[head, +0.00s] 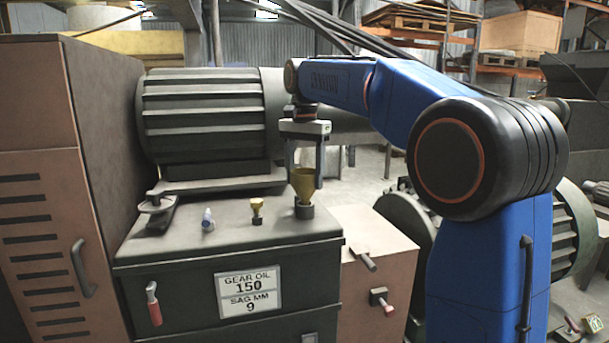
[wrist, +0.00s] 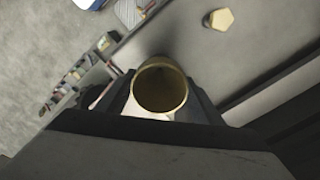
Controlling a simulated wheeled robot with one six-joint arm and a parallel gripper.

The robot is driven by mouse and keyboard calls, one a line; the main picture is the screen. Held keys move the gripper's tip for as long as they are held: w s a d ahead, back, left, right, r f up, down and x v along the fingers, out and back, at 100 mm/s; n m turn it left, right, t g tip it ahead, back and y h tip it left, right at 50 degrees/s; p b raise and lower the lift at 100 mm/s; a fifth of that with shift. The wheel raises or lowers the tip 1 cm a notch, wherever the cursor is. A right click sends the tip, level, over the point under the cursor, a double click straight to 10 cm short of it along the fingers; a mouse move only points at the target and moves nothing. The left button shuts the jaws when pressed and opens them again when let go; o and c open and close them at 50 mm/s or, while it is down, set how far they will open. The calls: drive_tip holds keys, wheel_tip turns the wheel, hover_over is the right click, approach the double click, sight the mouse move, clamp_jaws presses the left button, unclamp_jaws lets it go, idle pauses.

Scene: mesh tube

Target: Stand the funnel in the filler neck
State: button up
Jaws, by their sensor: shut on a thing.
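The yellow funnel (head: 303,188) is upright between the two fingers of my gripper (head: 305,179), which is shut on it. In the head view its lower end meets the dark filler neck (head: 304,211) on top of the gearbox housing (head: 230,232). The spout is not visible, and I cannot tell how deep it sits in the neck. In the wrist view the funnel's round mouth (wrist: 160,87) faces the camera between the fingers and hides the neck.
A ribbed motor (head: 205,118) rises behind. A brown cabinet (head: 60,180) is at the left. The housing's front top is clear.

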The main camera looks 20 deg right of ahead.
drive_tip(key=shift+f, duration=0.4)
idle(0.5)
drive_tip(key=o, duration=1.2)
drive_tip(key=shift+c, duration=0.2)
wheel_tip(320, 180, up, 11)
drive_tip(key=shift+r, duration=0.35)
drive_tip(key=shift+s, duration=0.2)
drive_tip(key=s+d+f+n+t, duration=0.1)
drive_tip(key=s+d+f+n, duration=0.1)
drive_tip(key=s+f, duration=0.9)
drive_tip(key=s+d+f+n+t, duration=0.2)
drive_tip(key=s+f+n, duration=0.2)
drive_tip(key=s+f, duration=0.8)
drive_tip(key=s+d+f+n+t, duration=0.1)
drive_tip(key=s+d+f+n, duration=0.2)
drive_tip(key=s+f, duration=0.9)
drive_tip(key=shift+s+t, duration=0.4)
drive_tip(key=shift+s, duration=0.3)
